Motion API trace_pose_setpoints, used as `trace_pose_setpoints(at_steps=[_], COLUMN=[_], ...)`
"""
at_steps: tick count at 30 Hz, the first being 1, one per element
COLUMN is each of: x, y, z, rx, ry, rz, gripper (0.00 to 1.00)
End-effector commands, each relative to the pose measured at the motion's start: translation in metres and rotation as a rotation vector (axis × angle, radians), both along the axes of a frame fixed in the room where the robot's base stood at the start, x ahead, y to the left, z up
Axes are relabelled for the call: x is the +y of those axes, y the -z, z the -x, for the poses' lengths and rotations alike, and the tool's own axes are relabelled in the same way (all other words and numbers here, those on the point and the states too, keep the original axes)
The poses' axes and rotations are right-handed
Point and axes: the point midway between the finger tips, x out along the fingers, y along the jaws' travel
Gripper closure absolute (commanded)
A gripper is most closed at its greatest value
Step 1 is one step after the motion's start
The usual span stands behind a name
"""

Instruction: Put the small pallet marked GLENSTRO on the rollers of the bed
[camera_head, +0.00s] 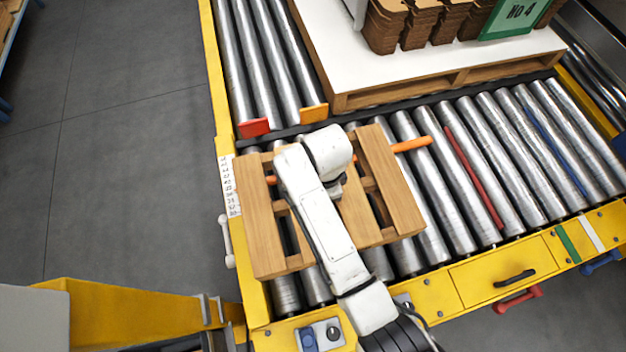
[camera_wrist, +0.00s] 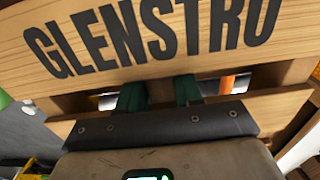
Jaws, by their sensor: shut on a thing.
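The small wooden pallet (camera_head: 392,180) is over the left end of the near roller bed (camera_head: 437,205), slightly skewed to the rollers. In the wrist view, its board (camera_wrist: 200,42) carries GLENSTRO in dark letters. My gripper (camera_wrist: 160,92) is shut on the pallet, its green fingers reaching under the lettered board. My white arm covers the pallet's middle and hides the gripper in the head view. I cannot tell whether the pallet touches the rollers or hangs just above them.
An orange bar (camera_head: 411,145) sticks out right of the pallet. A large pallet (camera_head: 440,80) with a white sheet, brown blanks and a green sign (camera_head: 515,17) stands behind. Red (camera_head: 254,128) and orange (camera_head: 313,114) blocks sit behind it. Rollers to the right are clear.

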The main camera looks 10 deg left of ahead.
Motion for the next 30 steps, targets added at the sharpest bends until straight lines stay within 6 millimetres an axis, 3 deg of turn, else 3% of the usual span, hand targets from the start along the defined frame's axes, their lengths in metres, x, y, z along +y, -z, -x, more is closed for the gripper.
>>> trace_pose_setpoints(at_steps=[5,12,23,30], x=[-0.026,-0.046,-0.057,-0.062], y=[0.015,0.049,0.064,0.091], z=[0.019,0.034,0.042,0.046], rx=[-0.005,-0.005,-0.007,-0.005], ry=[0.002,0.002,0.000,0.000], rz=[-0.001,-0.001,-0.002,-0.001], gripper=[1.00,1.00,1.00,1.00])
